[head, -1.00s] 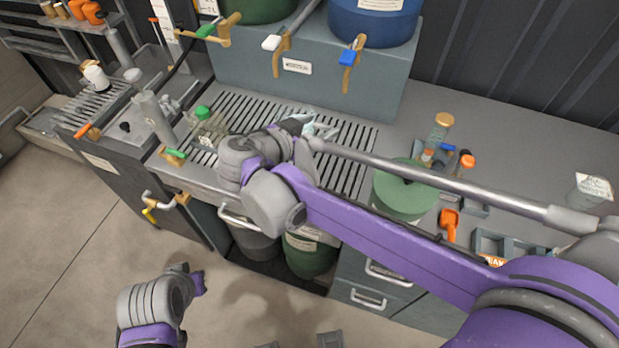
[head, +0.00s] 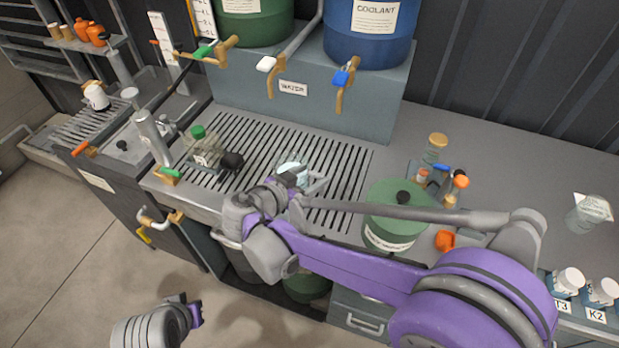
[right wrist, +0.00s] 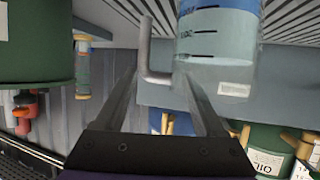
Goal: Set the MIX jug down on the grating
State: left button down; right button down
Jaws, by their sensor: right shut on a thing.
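The MIX jug is the clear jug with pale blue liquid (head: 293,172) in the head view, over the front middle of the slotted grating (head: 335,165). In the right wrist view the picture is upside down; the jug (right wrist: 215,50), with dark graduation marks and a bent grey handle (right wrist: 148,55), is at the fingers (right wrist: 165,90). Its base is cut off, so I cannot tell whether it touches the grating. My left gripper (head: 192,312) hangs low over the floor; its opening is unclear.
A green drum (head: 390,225) stands to the right. Water and coolant taps (head: 345,78) overhang the back. The grating's middle and right look clear.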

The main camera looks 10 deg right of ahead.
jog(key=shift+f, duration=0.25)
jog(key=shift+f, duration=0.15)
grip_release()
jog(key=shift+r, duration=0.25)
jog(key=v, duration=1.2)
jog(key=shift+f, duration=0.1)
